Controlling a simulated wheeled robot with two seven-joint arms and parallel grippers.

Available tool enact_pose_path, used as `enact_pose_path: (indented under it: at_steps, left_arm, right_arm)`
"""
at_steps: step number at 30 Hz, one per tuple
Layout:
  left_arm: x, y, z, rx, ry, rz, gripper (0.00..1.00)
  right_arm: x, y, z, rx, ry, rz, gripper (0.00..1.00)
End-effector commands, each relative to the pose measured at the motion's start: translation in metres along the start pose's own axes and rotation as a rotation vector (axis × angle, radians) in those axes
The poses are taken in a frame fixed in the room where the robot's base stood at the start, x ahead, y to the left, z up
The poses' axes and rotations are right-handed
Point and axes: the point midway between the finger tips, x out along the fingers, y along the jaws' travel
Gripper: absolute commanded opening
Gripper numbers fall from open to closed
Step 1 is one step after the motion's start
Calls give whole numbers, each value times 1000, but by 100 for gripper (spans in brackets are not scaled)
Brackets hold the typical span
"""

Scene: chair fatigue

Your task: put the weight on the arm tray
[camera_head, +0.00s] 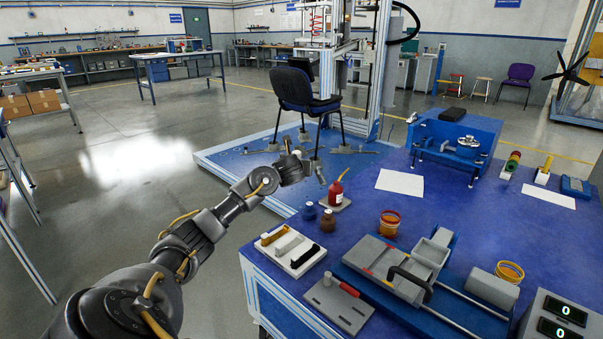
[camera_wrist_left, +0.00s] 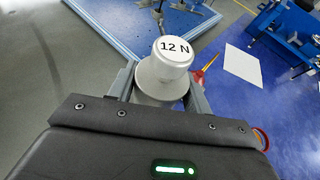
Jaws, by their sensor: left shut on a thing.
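My left gripper (camera_head: 305,168) reaches out beyond the left edge of the blue workbench. In the wrist view the left gripper (camera_wrist_left: 165,88) is shut on a silver-grey cylindrical weight (camera_wrist_left: 166,78) with a white top marked "12 N". The weight stands between the two fingers, its lower part hidden by the gripper body. In the head view the weight is too small to make out clearly at the gripper. I cannot tell for sure which part is the arm tray. A blue fixture (camera_head: 455,143) with a round silver part stands at the bench's back. My right gripper is not in view.
A blue-seated chair (camera_head: 304,92) stands on a blue test platform (camera_head: 232,159) beyond the gripper. The bench holds a red bottle (camera_head: 336,193), a white sheet (camera_head: 400,182), a block holder (camera_head: 291,250) and a grey sliding device (camera_head: 385,267). Open floor lies left.

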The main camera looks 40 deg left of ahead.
Motion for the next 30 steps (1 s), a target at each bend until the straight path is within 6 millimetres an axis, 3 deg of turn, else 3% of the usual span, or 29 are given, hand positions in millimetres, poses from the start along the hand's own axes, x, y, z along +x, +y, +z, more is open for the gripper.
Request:
enact_pose_path:
  at_steps: [9,19,23,30]
  left_arm:
    - [26,30,-33,-76,-6,178,0]
    - [19,47,-78,-119,-6,285,0]
    - [4,38,-96,-118,-8,282,0]
    - [-30,-6,-112,-85,-10,191,0]
  right_arm:
    - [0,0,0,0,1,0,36]
    - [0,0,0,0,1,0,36]
    - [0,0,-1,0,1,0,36]
    - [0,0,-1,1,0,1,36]
